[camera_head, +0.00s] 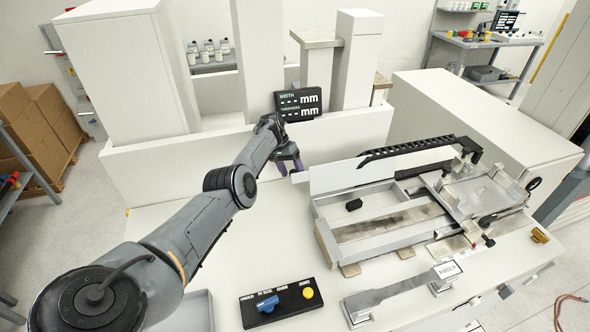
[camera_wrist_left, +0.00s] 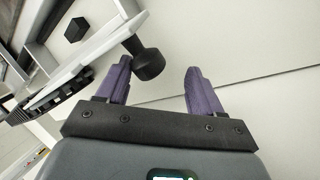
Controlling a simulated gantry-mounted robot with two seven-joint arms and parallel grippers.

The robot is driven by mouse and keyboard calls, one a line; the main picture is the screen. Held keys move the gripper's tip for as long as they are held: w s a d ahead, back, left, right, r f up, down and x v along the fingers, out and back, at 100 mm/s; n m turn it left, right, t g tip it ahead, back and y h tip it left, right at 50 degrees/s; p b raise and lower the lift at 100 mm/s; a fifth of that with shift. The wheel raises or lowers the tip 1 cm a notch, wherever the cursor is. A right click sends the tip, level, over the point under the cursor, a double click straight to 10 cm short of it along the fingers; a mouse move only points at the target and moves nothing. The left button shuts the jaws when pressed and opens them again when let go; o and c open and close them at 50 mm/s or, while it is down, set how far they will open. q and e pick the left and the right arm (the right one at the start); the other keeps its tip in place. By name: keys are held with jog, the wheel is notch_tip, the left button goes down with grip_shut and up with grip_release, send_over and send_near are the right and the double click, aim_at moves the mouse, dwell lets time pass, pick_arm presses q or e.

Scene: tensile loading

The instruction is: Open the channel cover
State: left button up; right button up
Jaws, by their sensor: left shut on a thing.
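The channel cover (camera_head: 352,173) is a long white panel standing raised along the back edge of the channel (camera_head: 390,222), whose inside is exposed. A black knob (camera_wrist_left: 148,64) projects from the panel's end in the left wrist view. My left gripper (camera_head: 288,163) is at the cover's left end. Its purple fingers (camera_wrist_left: 158,85) have the knob between them, close to the left finger. The grip counts as shut on the knob, though a gap shows by the right finger. My right gripper is in neither view.
A small black block (camera_head: 354,205) lies in the channel, and a black toothed arm (camera_head: 410,148) extends above its back. A control box (camera_head: 282,303) and a grey bracketed bar (camera_head: 400,291) stand in front. A readout display (camera_head: 298,104) is behind my gripper.

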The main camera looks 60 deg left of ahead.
pick_arm(q)
jog(key=shift+o, duration=0.2)
jog(key=shift+s, duration=0.15)
dwell(0.3)
jog(key=p+v, duration=0.5)
jog(key=v, duration=0.5)
jog(key=shift+r, duration=0.4)
